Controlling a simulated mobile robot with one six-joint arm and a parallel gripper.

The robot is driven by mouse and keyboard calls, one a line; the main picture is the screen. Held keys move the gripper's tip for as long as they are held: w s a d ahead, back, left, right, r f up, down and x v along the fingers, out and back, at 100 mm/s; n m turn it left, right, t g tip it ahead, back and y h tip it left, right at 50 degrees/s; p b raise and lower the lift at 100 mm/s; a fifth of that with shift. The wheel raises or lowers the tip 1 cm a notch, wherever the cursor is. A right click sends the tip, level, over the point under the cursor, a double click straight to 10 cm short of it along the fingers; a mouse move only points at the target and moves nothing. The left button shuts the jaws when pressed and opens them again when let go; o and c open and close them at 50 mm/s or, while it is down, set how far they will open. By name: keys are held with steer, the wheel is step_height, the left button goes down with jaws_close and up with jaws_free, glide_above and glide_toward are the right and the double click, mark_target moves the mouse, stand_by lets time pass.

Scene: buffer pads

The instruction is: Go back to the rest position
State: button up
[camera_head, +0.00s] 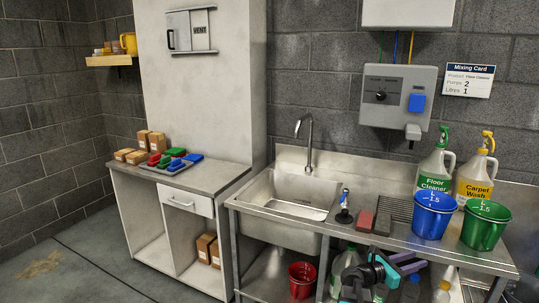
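My gripper (408,262) shows at the bottom of the view, in front of the lower shelf of the steel sink unit. Its dark, purple and teal parts point to the right. I cannot tell whether its fingers are apart or closed, and I see nothing clearly held. A blue bucket (432,214) and a green bucket (484,224) stand upright on the steel counter (370,247), above and to the right of my gripper. Behind them stand the green Floor Cleaner bottle (434,172) and the yellow Carpet Wash bottle (472,182).
The sink (290,205) is left of a brush (344,207) and red and dark pads (366,221). Bottles and a red bucket (302,279) sit below.

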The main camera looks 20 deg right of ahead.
steer(key=w+a+f+t+y, duration=0.1)
steer(key=w+a+f+y, duration=0.2)
steer(key=a+f, duration=1.1)
steer(key=w+a+f+t+y, duration=0.2)
steer(key=w+a+f+y, duration=0.1)
steer(key=a+f, duration=1.1)
steer(key=s+a+f+m+g+y, duration=0.2)
steer(key=s+a+f+m+y, duration=0.1)
steer(key=s+a+f, duration=0.5)
steer(key=s+a+f+m+g+y, duration=0.25)
steer(key=s+a+f, duration=0.35)
steer(key=a, duration=0.5)
steer(key=s+a+f+m+g+y, duration=0.1)
steer(key=s+a+f+m+y, duration=0.2)
steer(key=s+a+m+y, duration=0.3)
steer(key=a+m, duration=0.5)
steer(key=a, duration=0.1)
steer(key=shift+a+g, duration=0.35)
steer(key=shift+m, duration=0.25)
